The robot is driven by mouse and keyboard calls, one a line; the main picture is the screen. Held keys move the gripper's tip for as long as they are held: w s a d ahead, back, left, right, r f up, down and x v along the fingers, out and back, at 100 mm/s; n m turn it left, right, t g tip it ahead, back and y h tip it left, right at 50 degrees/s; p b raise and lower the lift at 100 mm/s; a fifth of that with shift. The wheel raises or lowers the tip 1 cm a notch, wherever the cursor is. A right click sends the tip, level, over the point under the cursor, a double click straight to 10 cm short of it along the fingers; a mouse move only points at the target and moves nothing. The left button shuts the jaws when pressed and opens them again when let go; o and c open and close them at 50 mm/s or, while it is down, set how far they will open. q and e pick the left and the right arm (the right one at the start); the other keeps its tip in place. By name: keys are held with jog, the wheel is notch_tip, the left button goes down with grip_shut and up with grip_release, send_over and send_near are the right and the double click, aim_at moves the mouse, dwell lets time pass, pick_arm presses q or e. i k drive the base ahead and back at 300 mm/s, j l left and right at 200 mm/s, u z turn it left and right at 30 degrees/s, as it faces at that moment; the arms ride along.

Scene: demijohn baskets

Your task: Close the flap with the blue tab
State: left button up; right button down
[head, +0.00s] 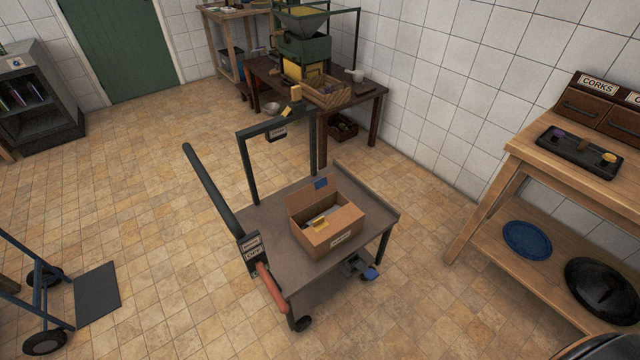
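An open cardboard box (334,241) sits on the top of a dark-framed cart (276,258) in the middle of the head view. The flap with the blue tab (321,183) stands raised at the box's far side. A yellow tab (319,222) shows near the box's front edge; exactly how its flap lies is hard to tell. Something grey shows inside the box, too small to make out. Neither of my grippers is in view, and nothing touches the box or its flaps.
The cart has an upright frame at the back and a red-ended lever (271,287) at its front left. A wooden shelf table (556,165) stands right, a dark table (372,93) behind, a hand truck (97,291) left. Tiled floor between them is clear.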

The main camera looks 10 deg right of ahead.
aim_at(319, 187)
jog(key=i+j+z, duration=0.1)
jog(key=z, duration=0.4)
jog(key=i+j+z, duration=0.1)
jog(key=j+z, duration=0.2)
jog(key=z, duration=0.15)
jog(key=j+z, duration=0.25)
jog(key=z, duration=0.25)
jog(key=j+z, duration=0.25)
jog(key=z, duration=0.25)
jog(key=j+z, duration=0.1)
jog(key=j, duration=0.35)
jog(key=k+j+z, duration=0.1)
jog(key=j, duration=0.35)
jog(key=k+j+z, duration=0.1)
jog(key=j, duration=0.35)
jog(key=k+j+z, duration=0.1)
jog(key=j, duration=0.35)
jog(key=k+j, duration=0.25)
jog(key=j, duration=0.15)
jog(key=k+j+z, duration=0.15)
jog(key=j, duration=0.3)
jog(key=k+j+z, duration=0.1)
jog(key=j, duration=0.3)
jog(key=k+j+z, duration=0.1)
jog(key=j, duration=0.3)
jog(key=k, duration=0.1)
